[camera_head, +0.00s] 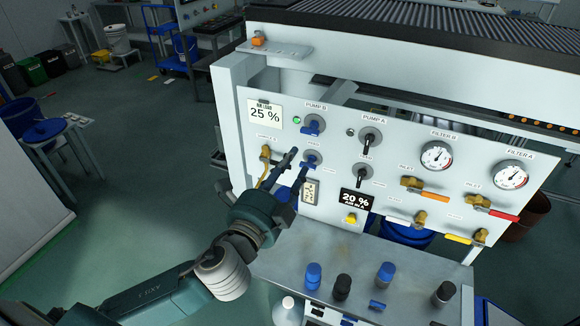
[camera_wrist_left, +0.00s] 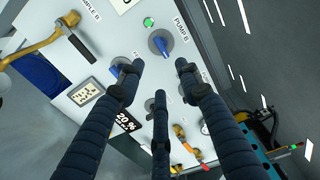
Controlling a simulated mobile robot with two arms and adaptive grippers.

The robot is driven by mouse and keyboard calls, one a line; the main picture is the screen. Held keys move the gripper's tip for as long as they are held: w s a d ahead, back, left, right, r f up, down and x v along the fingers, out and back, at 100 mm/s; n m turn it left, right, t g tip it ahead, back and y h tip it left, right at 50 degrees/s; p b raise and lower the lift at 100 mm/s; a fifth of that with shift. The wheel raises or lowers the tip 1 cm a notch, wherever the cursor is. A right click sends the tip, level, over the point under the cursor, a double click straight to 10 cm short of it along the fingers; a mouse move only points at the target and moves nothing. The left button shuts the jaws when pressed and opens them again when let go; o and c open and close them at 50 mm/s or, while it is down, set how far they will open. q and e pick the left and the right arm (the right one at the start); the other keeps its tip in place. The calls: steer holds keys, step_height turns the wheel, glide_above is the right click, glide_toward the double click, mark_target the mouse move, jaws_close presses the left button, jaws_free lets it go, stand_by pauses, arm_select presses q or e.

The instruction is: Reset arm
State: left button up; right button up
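My left gripper (camera_head: 298,160) reaches in from the left, in front of the white panel (camera_head: 262,140). Its dark fingers are spread apart with nothing between them; they also show in the left wrist view (camera_wrist_left: 160,75). The lower blue knob (camera_head: 311,159) is right beside the fingertips; I cannot tell whether they touch. The upper blue knob (camera_head: 313,127), under the PUMP B label, is clear of the fingers and has a lit green lamp (camera_head: 297,120) beside it. My right gripper is in neither view.
Black knobs (camera_head: 368,139), gauges (camera_head: 436,155) and valves with coloured handles (camera_head: 434,196) stick out from the panel to the right. Open floor (camera_head: 140,180) lies to the left.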

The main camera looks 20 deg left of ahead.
arm_select(q)
steer(key=s+a+f+n+g+y, duration=0.1)
steer(key=s+a+f+n+g, duration=0.1)
steer(key=s+f+n+g, duration=0.45)
steer(key=s+a+f+n+g+y, duration=0.15)
steer(key=s+f+n, duration=0.25)
steer(key=f, duration=0.6)
steer(key=s+d+f+n+g+h, duration=0.1)
steer(key=s+d+f+n+g, duration=0.15)
steer(key=s+f, duration=0.45)
steer(key=s+d+f+n+g+h, duration=0.1)
steer(key=s+f+n+g, duration=0.25)
steer(key=s, duration=0.75)
step_height(320, 180, down, 27)
steer(key=g+b, duration=0.2)
steer(key=b, duration=0.2)
steer(key=s+a+f+b, duration=0.1)
steer(key=s+f+b, duration=0.1)
steer(key=s+f, duration=0.7)
steer(key=s+a+f+g+b, duration=0.1)
steer(key=s+a+f+b, duration=0.1)
steer(key=s+f, duration=0.7)
step_height(320, 180, down, 5)
steer(key=shift+s+a, duration=0.2)
steer(key=shift+a, duration=0.1)
